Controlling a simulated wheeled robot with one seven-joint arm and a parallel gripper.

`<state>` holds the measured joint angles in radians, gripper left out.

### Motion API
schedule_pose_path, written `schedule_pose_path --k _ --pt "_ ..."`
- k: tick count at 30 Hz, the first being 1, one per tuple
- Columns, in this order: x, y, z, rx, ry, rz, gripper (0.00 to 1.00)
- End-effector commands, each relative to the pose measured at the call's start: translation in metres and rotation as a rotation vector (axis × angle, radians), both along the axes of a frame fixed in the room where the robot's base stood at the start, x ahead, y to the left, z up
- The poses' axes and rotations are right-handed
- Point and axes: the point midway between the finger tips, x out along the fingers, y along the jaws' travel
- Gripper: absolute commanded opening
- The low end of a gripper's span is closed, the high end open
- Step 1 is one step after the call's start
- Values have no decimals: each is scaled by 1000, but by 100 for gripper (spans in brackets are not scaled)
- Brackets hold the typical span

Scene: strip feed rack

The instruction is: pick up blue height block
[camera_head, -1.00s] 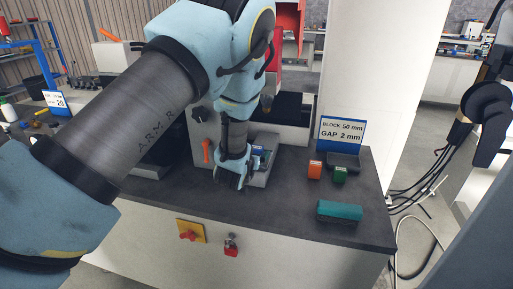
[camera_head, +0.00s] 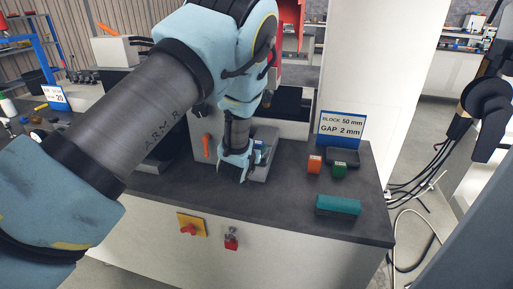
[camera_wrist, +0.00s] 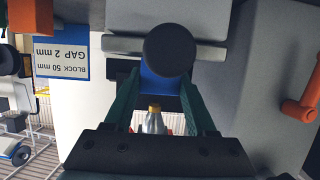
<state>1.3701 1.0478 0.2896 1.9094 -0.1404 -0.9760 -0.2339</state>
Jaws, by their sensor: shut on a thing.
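The blue height block (camera_wrist: 160,84) shows in the wrist view between the two fingers of my gripper (camera_wrist: 160,92), partly covered by a round black part. My gripper is shut on it. In the head view my gripper (camera_head: 243,170) is low at the grey machine's front, and a blue patch (camera_head: 259,152) shows just right of it. The fingertips are small there, and the contact with the block is largely hidden. I cannot tell whether the block is clear of its support.
An orange block (camera_head: 314,164) and a green block (camera_head: 339,169) stand to the right by a black tray (camera_head: 344,156). A sign (camera_head: 341,128) reads block 50 mm, gap 2 mm. A teal-topped block (camera_head: 338,205) lies near the front edge. An orange lever (camera_head: 206,146) is left of my gripper.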

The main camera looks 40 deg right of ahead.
Motion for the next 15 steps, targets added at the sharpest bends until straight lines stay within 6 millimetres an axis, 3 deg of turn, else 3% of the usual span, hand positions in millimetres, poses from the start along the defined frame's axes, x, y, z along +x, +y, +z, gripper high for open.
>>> schedule_pose_path --k 1,7,15 --pt "0 0 0 0 0 0 22" --pt "0 0 0 0 0 0 0" --pt "0 0 0 0 0 0 0"
